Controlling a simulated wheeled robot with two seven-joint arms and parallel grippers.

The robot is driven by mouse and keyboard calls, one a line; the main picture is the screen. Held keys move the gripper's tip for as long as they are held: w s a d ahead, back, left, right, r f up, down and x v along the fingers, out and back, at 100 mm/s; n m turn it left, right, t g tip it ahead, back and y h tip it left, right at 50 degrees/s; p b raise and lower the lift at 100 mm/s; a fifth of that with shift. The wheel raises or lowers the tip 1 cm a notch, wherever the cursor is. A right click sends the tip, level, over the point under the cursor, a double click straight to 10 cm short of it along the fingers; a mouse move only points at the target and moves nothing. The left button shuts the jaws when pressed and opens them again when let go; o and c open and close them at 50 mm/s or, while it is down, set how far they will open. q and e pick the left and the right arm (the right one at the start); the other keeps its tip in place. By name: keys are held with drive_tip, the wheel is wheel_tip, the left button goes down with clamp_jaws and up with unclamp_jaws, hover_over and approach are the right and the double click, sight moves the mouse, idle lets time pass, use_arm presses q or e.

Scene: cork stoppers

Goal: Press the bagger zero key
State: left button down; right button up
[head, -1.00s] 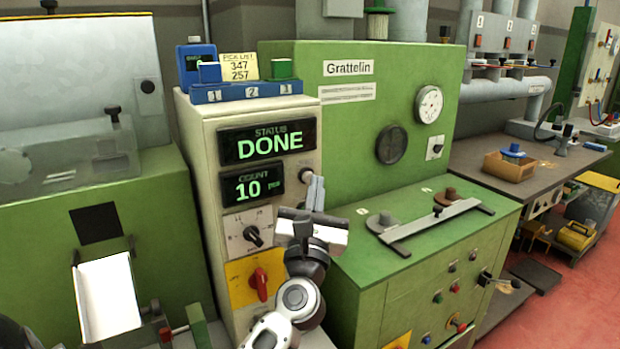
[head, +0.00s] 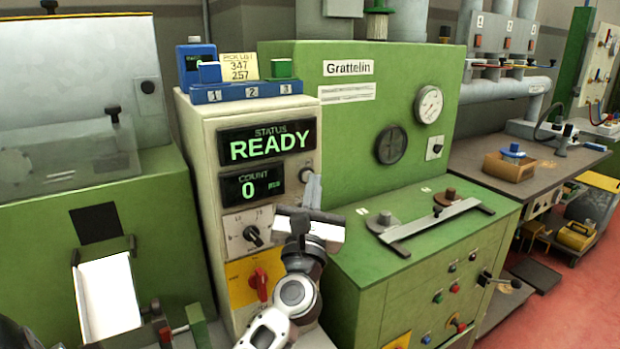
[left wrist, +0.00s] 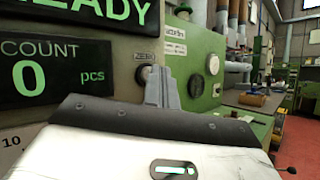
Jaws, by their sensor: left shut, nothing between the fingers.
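The bagger (head: 210,140) is a pale cabinet whose status display (head: 267,146) reads READY and whose count display (head: 252,186) reads 0. In the left wrist view the count display (left wrist: 45,75) reads 0 pcs. The zero key (left wrist: 145,76) is a round dark knob under the label ZERO; it shows partly in the head view (head: 306,176), beside my fingers. My left gripper (head: 314,184) is shut and empty, its fingertips (left wrist: 162,72) at or just beside the key. I cannot tell whether they touch it. My right gripper is not in view.
Below the displays are a selector dial (head: 253,235) and a red knob (head: 260,284) on a yellow plate. A green machine (head: 350,240) stands close on the right. A blue numbered rack (head: 245,92) sits on the bagger.

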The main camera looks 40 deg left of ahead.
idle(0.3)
use_arm(q)
drive_tip(key=shift+s+d, duration=0.3)
drive_tip(key=shift+d, duration=0.45)
drive_tip(key=shift+d, duration=0.1)
drive_tip(key=shift+s+d, duration=0.35)
drive_tip(key=shift+d, duration=0.4)
drive_tip(key=shift+s+d, duration=0.3)
drive_tip(key=shift+d, duration=0.45)
drive_tip(key=shift+s+d, duration=0.35)
drive_tip(key=shift+d, duration=0.4)
